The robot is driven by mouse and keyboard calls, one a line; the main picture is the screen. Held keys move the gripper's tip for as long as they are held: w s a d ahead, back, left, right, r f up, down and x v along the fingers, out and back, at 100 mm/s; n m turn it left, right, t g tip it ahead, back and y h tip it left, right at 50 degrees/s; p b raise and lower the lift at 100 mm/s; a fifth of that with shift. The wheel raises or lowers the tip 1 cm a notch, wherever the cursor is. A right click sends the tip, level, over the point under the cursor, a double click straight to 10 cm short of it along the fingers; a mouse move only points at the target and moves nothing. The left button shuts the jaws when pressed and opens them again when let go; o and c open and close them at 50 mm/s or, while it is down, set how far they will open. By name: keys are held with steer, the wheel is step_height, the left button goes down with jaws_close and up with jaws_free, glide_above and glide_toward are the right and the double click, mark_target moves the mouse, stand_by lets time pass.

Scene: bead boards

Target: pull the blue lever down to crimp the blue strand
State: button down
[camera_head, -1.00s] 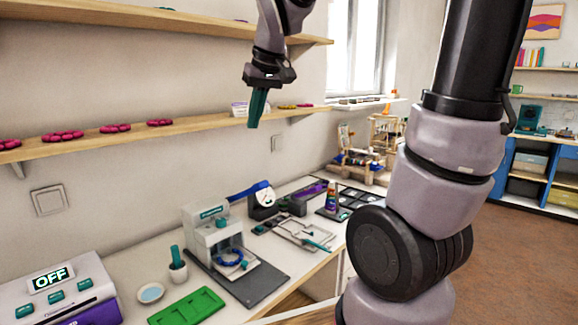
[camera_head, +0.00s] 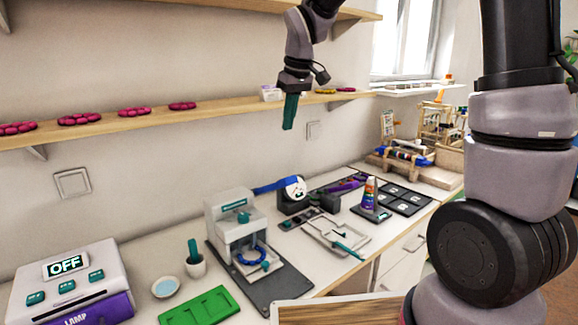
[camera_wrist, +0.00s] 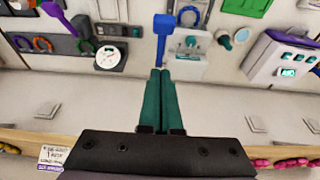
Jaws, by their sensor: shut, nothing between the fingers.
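The blue lever (camera_head: 276,185) sticks out from the upper right of the white crimping press (camera_head: 232,217), raised and slanting slightly upward. The blue strand (camera_head: 250,257) lies as a ring on the press bed, under the head. My gripper (camera_head: 290,112) hangs above and behind the press, at about shelf height, with its teal fingers pointing down, apart from the lever. In the wrist view my gripper (camera_wrist: 161,72) has its two fingers together with nothing between them. The blue lever (camera_wrist: 163,27) shows just beyond the fingertips there, with the white press (camera_wrist: 186,60) to its right.
A wooden shelf (camera_head: 218,107) with pink bead rings runs along the wall close to my gripper. A dial gauge device (camera_head: 293,190) stands right of the press.

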steer(key=x, duration=0.9)
steer(key=shift+a+f, duration=0.1)
steer(key=shift+f, duration=0.05)
steer(key=f, duration=0.2)
steer(key=s+f, duration=0.1)
steer(key=shift+s+d, duration=0.1)
steer(key=shift+d, duration=0.3)
steer(key=shift+s+d+f, duration=0.1)
steer(key=shift+s+f, duration=0.05)
steer(key=shift+f, duration=0.35)
steer(key=shift+f, duration=0.15)
